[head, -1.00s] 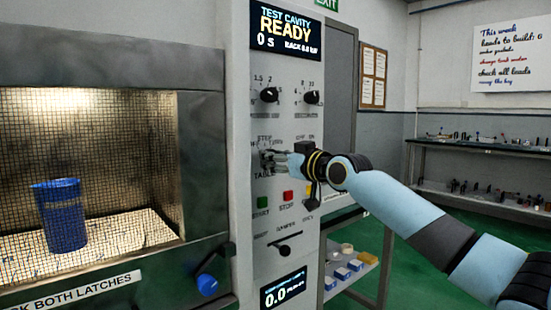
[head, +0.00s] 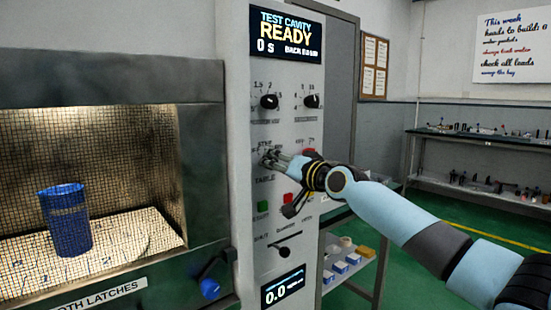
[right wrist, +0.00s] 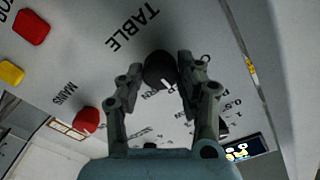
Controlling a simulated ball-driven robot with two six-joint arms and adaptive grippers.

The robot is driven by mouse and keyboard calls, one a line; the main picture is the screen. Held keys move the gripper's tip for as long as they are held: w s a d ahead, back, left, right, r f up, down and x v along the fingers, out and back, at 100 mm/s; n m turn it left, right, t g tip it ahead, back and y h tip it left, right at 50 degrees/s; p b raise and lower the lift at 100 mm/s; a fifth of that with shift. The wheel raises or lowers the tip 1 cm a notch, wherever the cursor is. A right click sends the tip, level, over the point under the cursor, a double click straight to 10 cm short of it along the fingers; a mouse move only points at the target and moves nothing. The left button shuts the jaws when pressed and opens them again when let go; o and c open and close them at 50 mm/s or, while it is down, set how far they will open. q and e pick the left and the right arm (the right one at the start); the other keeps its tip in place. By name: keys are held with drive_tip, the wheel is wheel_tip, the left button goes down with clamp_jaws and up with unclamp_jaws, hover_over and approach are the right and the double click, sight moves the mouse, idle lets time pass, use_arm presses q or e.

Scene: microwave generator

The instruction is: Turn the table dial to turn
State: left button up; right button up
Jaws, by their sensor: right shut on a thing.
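The table dial (right wrist: 160,70) is a round black knob with a white pointer mark, on the pale control panel by the word TABLE. In the right wrist view it sits between the two fingers of my right gripper (right wrist: 161,68), which is shut on it. In the head view the right gripper (head: 272,158) reaches the panel from the right, above the TABLE label, and its fingers mostly hide the dial. The display (head: 285,35) at the top of the panel reads READY and 0 s. My left gripper is not in view.
Two black knobs (head: 270,101) (head: 311,101) sit above the gripper. A green button (head: 263,207) and a damper lever (head: 283,252) are below. Left is a mesh-fronted cavity with a blue cup (head: 65,220) and a blue-ended latch (head: 209,288). A shelf cart stands behind at the right.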

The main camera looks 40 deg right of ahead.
drive_tip(key=m+p, duration=0.3)
drive_tip(key=m, duration=0.5)
drive_tip(key=shift+m, duration=0.3)
idle(0.5)
drive_tip(key=o, duration=1.1)
drive_tip(key=shift+o, duration=0.2)
drive_tip(key=shift+s, duration=0.1)
drive_tip(key=s, duration=0.7)
drive_tip(key=shift+s+d, duration=0.2)
drive_tip(key=shift+d, duration=0.1)
